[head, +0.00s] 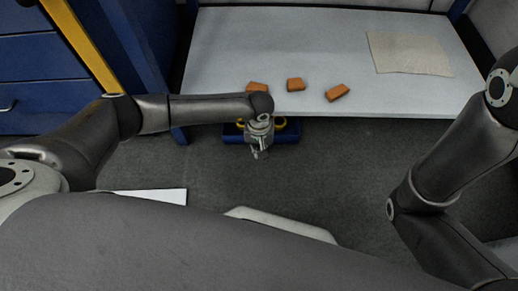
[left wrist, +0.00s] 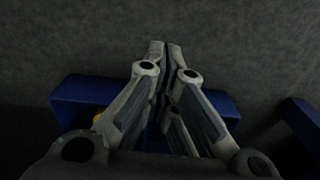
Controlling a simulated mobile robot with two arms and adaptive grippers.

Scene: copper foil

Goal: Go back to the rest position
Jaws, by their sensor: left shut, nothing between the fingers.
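My left gripper (head: 257,152) hangs pointing down just off the front edge of the grey table (head: 230,50), above the floor. In the left wrist view, the left gripper (left wrist: 165,46) has its fingers together with nothing between them. Behind and below it is a blue bin (head: 232,136) with yellow items partly showing in it; the bin also shows in the left wrist view (left wrist: 85,95). My right arm comes in at the right side of the head view, but its gripper is out of view.
Three orange-brown blocks lie near the table's front edge: a left one (head: 257,86), a middle one (head: 295,84) and a right one (head: 338,92). A beige cloth (head: 410,54) lies at the table's right. Blue drawers (head: 40,60) stand at the left. Grey floor (head: 330,160) is open in front.

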